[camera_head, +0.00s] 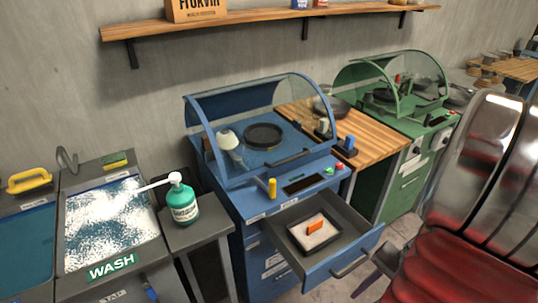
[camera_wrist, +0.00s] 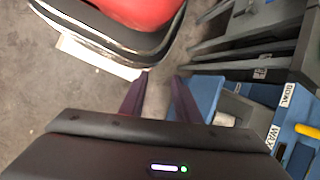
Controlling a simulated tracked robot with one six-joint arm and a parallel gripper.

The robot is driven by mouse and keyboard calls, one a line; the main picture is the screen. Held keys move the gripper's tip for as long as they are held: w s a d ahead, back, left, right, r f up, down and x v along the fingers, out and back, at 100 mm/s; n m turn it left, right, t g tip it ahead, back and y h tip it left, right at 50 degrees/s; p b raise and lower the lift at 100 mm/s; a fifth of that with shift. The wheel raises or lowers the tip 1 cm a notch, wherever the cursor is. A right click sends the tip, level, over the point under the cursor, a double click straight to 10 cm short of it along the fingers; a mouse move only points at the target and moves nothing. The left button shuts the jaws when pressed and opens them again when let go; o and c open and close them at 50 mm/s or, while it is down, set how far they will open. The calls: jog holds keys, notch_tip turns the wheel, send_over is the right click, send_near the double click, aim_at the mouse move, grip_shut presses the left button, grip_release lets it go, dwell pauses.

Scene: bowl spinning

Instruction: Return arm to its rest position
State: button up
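My gripper (camera_wrist: 163,77) shows in the wrist view with its two dark fingers apart and nothing between them. Grey floor shows through the gap. The blue workstation (camera_wrist: 203,95) lies just right of the fingers in that view, and a red seat with a dark rim (camera_wrist: 133,12) lies beyond them. I cannot tell whether a finger touches the workstation. In the head view I cannot clearly make out my arm or gripper.
The blue station's drawer (camera_head: 345,262) is pulled out, with an orange block (camera_head: 314,226) in a tray inside. A red and chrome seat (camera_head: 440,265) fills the right side. A teal bottle (camera_head: 183,203) stands beside the wash basin (camera_head: 110,225).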

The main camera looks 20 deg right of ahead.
jog(key=w+a+r+n+t+h, duration=0.1)
jog(key=w+a+r+n+h, duration=0.2)
jog(key=w+a+r+n, duration=0.35)
jog(key=w+a+r+n+t+h, duration=0.1)
jog(key=w+a+r+n+h, duration=0.3)
jog(key=a+r, duration=0.45)
jog(key=w+a+r+n+t+y, duration=0.1)
jog(key=a+r+n+t+y, duration=0.1)
jog(key=a+r, duration=0.4)
jog(key=shift+w+a+n, duration=0.4)
jog(key=shift+a+n, duration=0.15)
jog(key=shift+n, duration=0.1)
